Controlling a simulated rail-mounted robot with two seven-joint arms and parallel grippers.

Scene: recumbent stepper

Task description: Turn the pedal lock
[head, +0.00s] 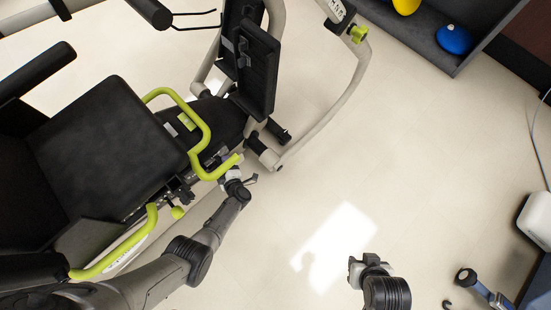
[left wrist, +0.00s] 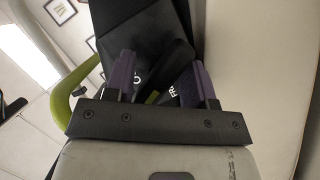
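The recumbent stepper has a black seat (head: 105,120), lime handles (head: 206,138) and black pedals (head: 256,75). My left gripper (head: 247,181) is low beside the frame, close to the end of a lime handle. In the left wrist view its two purple fingers (left wrist: 160,82) stand apart. Beyond and between them is a dark part (left wrist: 160,75) with white marks and a small lime piece (left wrist: 152,97); I cannot tell whether this is the pedal lock, or whether the fingers touch it. My right gripper (head: 356,270) hangs over open floor, away from the stepper.
A grey shelf (head: 425,45) with a yellow ball (head: 405,5) and a blue ball (head: 454,40) stands at top right. A curved beige frame tube (head: 340,95) borders the stepper. The light floor (head: 420,170) right of it is clear. More equipment stands at lower right.

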